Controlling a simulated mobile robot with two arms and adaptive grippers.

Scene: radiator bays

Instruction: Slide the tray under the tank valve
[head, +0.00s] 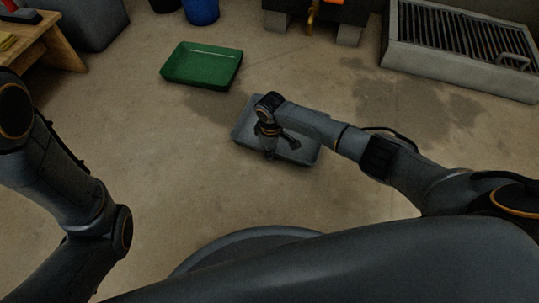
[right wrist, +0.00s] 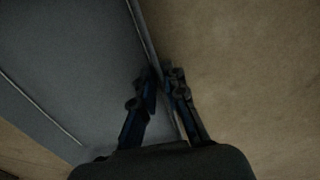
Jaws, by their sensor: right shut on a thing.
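A shallow grey tray (head: 303,150) lies on the floor in the middle of the head view. My right gripper (head: 269,152) reaches down at its near rim. In the right wrist view the two fingers (right wrist: 160,80) are shut on the rim of the grey tray (right wrist: 85,60), one on each side of the wall. An orange-yellow valve (head: 312,15) hangs at the top edge of the head view, on a dark body that is mostly cut off. The floor under it is dark and stained. My left gripper is out of view.
A green tray (head: 203,66) lies up and left of the grey tray. A grated metal basin (head: 460,75) stands at the upper right. Grey blocks (head: 349,35) flank the valve. A blue bucket (head: 201,10) and a wooden table (head: 55,50) are upper left. Floor between grey tray and valve looks clear.

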